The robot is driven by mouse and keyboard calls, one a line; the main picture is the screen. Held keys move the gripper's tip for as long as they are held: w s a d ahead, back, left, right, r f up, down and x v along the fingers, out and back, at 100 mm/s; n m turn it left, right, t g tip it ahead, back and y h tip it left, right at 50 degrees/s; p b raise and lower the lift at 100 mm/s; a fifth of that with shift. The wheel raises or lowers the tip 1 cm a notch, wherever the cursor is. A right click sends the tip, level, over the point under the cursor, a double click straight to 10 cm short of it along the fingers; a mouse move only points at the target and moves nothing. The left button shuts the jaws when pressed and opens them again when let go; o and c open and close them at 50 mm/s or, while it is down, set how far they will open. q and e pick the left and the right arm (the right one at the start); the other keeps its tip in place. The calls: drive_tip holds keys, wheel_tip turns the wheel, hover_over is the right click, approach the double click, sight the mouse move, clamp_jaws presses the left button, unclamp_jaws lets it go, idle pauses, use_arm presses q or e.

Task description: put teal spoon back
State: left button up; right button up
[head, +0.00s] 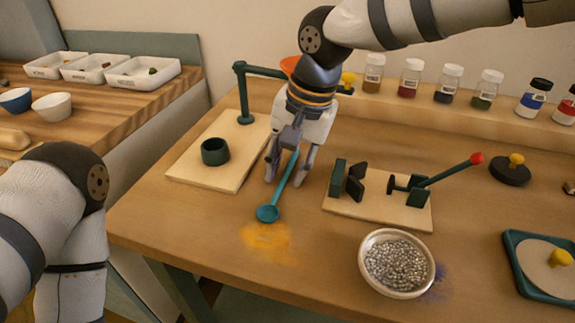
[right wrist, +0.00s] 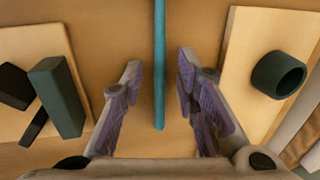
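The teal spoon (head: 268,213) lies on the wooden table, its bowl toward the front edge, just behind an orange-yellow powder patch. Its handle (right wrist: 159,50) runs back between the fingers of my right gripper (head: 287,183). In the right wrist view, the right gripper (right wrist: 159,68) is open, pointing down, with a gap on both sides of the handle. The far part of the handle is partly hidden by the gripper in the head view. My left arm shows at the left, but its gripper is out of view.
Left of the right gripper is a pale board with a dark green ring (head: 215,151) and a teal post (head: 243,95). Right is a board with a red-knobbed lever clamp (head: 430,180). A bowl of metal beads (head: 396,264) stands in front. Jars (head: 447,83) line the back shelf.

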sight(302, 186)
drive_tip(key=v, duration=1.2)
drive_tip(key=shift+p, duration=0.3)
drive_tip(key=shift+r, duration=0.1)
